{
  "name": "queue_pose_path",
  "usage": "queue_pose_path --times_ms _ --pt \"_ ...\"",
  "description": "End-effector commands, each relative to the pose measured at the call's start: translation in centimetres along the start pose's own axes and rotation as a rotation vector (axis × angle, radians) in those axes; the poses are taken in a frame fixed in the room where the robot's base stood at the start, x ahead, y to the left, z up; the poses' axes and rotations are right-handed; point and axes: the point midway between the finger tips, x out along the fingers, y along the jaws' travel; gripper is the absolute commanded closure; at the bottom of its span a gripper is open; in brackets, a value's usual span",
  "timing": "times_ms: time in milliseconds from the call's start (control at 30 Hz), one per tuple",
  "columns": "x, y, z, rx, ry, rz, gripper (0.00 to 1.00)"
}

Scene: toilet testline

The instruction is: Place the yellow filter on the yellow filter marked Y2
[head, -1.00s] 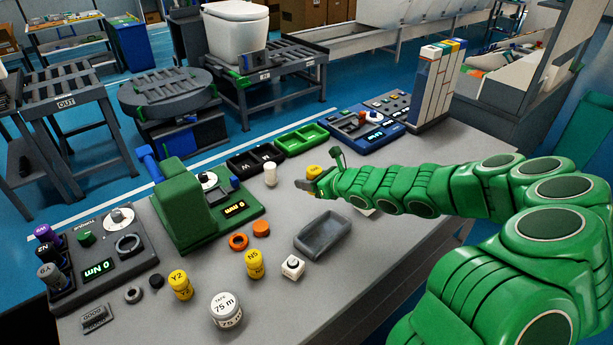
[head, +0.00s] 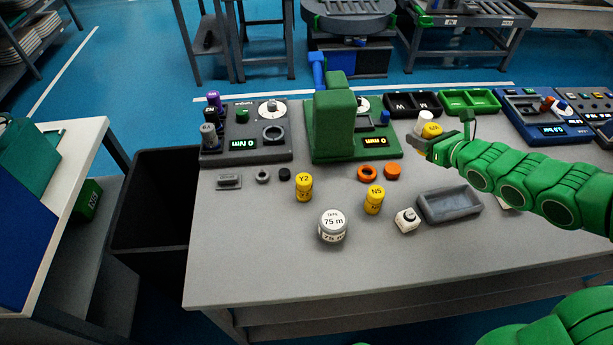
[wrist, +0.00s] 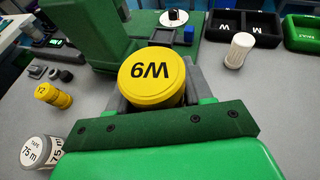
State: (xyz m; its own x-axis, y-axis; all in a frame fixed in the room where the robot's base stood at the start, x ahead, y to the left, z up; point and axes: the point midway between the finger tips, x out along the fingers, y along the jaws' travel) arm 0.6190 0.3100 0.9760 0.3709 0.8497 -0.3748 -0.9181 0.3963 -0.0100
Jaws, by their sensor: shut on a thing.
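My gripper (head: 427,143) is shut on a yellow filter (head: 432,130), held above the right part of the bench. In the wrist view the yellow filter (wrist: 153,77) sits between the fingers, its round top facing the camera, with a mark that reads like W9 or, turned over, 6M. The yellow filter marked Y2 (head: 303,187) stands upright on the bench, left of and nearer than my gripper. It also shows at the left of the wrist view (wrist: 52,95). Another yellow filter, marked N5 (head: 374,200), stands to its right.
A white tape roll (head: 332,226) stands in front of Y2 and N5. A green press (head: 334,125) rises behind. The bench's front left is clear.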

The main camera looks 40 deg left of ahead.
Motion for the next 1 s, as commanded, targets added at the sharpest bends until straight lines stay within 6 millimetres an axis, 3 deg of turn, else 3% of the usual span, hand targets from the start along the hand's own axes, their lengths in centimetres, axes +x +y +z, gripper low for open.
queue_pose_path --times_ms 300,700,900,1000 --pt "5.2 11.1 3.4 -0.090 -0.005 0.212 0.82" --pt "8.3 25.2 5.6 -0.187 0.000 0.466 0.82" --pt "8.6 29.5 6.0 -0.213 0.003 0.542 0.82" --pt "8.7 30.4 6.0 -0.218 0.004 0.558 0.82"
